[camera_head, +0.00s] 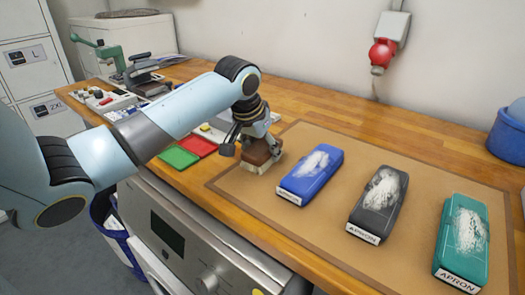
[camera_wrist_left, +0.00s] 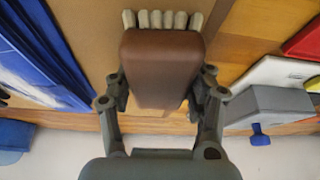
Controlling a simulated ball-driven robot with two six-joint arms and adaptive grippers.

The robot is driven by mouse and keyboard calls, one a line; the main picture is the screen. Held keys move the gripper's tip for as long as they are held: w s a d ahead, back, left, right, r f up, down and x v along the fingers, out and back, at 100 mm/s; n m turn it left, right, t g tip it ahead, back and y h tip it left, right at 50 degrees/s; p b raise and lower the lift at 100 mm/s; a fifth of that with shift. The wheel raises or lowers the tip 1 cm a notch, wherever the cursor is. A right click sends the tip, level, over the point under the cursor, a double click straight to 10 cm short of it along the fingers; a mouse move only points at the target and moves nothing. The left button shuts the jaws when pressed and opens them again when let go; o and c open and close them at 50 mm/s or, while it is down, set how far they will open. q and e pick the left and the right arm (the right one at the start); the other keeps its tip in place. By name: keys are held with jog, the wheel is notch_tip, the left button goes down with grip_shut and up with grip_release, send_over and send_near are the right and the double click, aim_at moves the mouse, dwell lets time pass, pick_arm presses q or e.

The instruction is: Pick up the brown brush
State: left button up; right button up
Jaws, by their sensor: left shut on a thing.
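The brown brush (camera_head: 258,152) has a brown block and pale bristles that point down. It is at the left end of the brown mat (camera_head: 333,215), left of the blue folded apron. My left gripper (camera_head: 250,140) is over it, shut on its block. In the left wrist view the brown block of the brush (camera_wrist_left: 162,65) fills the space between the two fingers of my left gripper (camera_wrist_left: 163,95), with the bristles showing past its far end. I cannot tell whether the bristles touch the mat. My right gripper is not in view.
Blue (camera_head: 311,172), dark grey (camera_head: 379,203) and teal (camera_head: 463,240) folded aprons with pale dusty patches lie on the mat. Green (camera_head: 178,156) and red (camera_head: 197,146) trays are left of the brush. A blue tub (camera_head: 508,137) stands at the right edge.

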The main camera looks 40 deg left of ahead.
aim_at(266, 147)
pick_arm(q)
jog(key=shift+r+b, duration=0.45)
jog(key=r, duration=0.2)
jog(key=d+r, duration=0.1)
jog(key=r, duration=0.1)
jog(key=shift+d+r, duration=0.1)
jog(key=shift+r, duration=0.1)
jog(key=s+d+r, duration=0.2)
jog(key=d+r, duration=0.4)
jog(key=d, duration=0.4)
jog(key=shift+r, duration=0.15)
jog(key=shift+s+d, duration=0.1)
